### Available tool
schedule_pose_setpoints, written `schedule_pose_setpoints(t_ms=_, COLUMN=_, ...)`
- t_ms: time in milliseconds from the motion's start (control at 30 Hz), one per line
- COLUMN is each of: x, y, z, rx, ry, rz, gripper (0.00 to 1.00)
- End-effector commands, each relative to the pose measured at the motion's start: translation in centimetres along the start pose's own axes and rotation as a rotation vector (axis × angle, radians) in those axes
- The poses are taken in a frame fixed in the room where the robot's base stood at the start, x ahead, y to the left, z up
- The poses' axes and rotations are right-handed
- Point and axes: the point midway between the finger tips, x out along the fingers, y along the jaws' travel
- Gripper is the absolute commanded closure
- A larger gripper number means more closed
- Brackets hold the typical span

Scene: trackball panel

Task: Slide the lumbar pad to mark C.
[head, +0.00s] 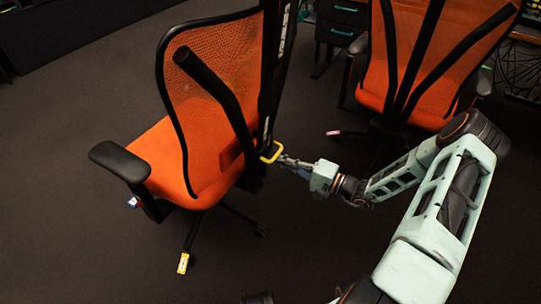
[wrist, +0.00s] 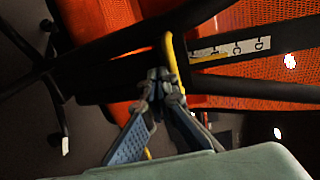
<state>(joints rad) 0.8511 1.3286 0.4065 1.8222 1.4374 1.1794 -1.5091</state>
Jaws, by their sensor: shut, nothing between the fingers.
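The orange mesh office chair (head: 215,120) has a black upright spine with a yellow loop handle (head: 269,152) low on it. I take the handle to be part of the lumbar pad; a darker patch (head: 231,155) behind the mesh may be the pad itself. My gripper (head: 284,160) is shut and empty, at the right side of the handle. In the wrist view the yellow handle (wrist: 171,52) runs behind the shut fingertips (wrist: 160,80); I cannot tell whether they touch. A white scale strip (wrist: 230,48) shows mark C (wrist: 237,48) and mark D to its right. The handle is left of C.
A second orange chair (head: 440,60) stands at the right, behind my arm. A dark drawer unit (head: 340,28) is at the back. Dark floor at the left is clear.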

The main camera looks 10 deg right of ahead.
Motion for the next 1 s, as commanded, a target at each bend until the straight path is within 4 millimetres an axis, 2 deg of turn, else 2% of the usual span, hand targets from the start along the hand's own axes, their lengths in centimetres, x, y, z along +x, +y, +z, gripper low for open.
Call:
schedule_pose_setpoints(t_ms=33, x=0.4, y=-0.7, z=0.0, rx=-0.002, ry=-0.003, rz=-0.011, gripper=1.00)
schedule_pose_setpoints(t_ms=267, x=0.4, y=-0.8, z=0.1, rx=-0.002, ry=-0.004, rz=-0.011, gripper=1.00)
schedule_pose_setpoints(t_ms=700, x=0.2, y=2.5, z=0.1, rx=0.000, ry=-0.002, rz=-0.005, gripper=1.00)
schedule_pose_setpoints(t_ms=1000, x=0.1, y=2.5, z=0.0, rx=0.000, ry=-0.001, rz=-0.003, gripper=1.00)
